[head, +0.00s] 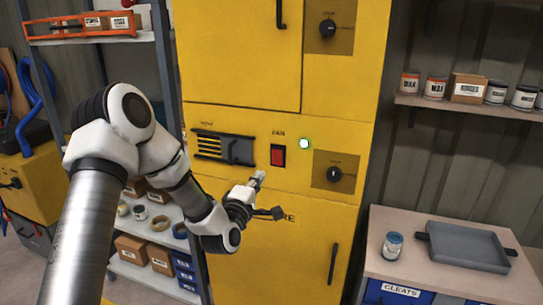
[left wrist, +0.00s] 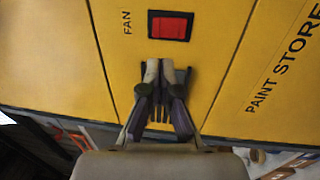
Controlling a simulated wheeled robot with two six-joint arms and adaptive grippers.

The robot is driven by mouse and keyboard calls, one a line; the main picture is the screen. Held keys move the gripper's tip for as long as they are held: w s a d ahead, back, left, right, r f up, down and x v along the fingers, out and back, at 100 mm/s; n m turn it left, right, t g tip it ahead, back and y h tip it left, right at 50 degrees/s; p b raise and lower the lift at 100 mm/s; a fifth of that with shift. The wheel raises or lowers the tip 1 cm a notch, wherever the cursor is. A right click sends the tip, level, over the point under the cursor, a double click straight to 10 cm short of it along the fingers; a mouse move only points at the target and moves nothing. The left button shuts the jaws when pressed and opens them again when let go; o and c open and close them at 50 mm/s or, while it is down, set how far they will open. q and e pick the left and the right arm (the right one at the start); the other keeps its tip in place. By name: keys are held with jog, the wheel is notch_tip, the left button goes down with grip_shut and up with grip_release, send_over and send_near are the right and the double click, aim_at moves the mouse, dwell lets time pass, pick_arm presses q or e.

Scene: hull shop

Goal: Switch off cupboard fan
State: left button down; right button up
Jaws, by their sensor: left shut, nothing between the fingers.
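The yellow cupboard (head: 240,122) stands in front of me. Its fan switch (head: 278,156) is a red rocker in a black frame under the word FAN. A round pale green-white lamp (head: 304,144) to the right of the switch looks lit. A dark vent (head: 224,147) is to the left. My left gripper (head: 260,177) is just below and left of the switch in the head view. In the left wrist view the shut, empty fingertips (left wrist: 167,64) point at the red switch (left wrist: 171,25), just below it. I cannot tell whether they touch the panel. My right gripper is not in view.
Two dark knobs (head: 334,174) (head: 328,28) sit on the cupboard's right side. A lower door handle (head: 333,264) stands out below. Shelving (head: 150,262) with boxes is at left. A bench (head: 385,222) with a grey tray (head: 467,247) and a jar (head: 392,245) is at right.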

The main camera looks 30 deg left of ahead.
aim_at(275, 153)
pick_arm(q)
jog(key=p+x, duration=0.4)
jog(key=x, duration=0.6)
jog(key=shift+d+r, duration=0.1)
jog(key=shift+w, duration=0.35)
jog(key=shift+w+f+b, duration=0.1)
jog(key=shift+f+b, duration=0.15)
jog(key=shift+b, duration=0.35)
jog(key=shift+w+r, duration=0.1)
jog(key=shift+r, duration=0.15)
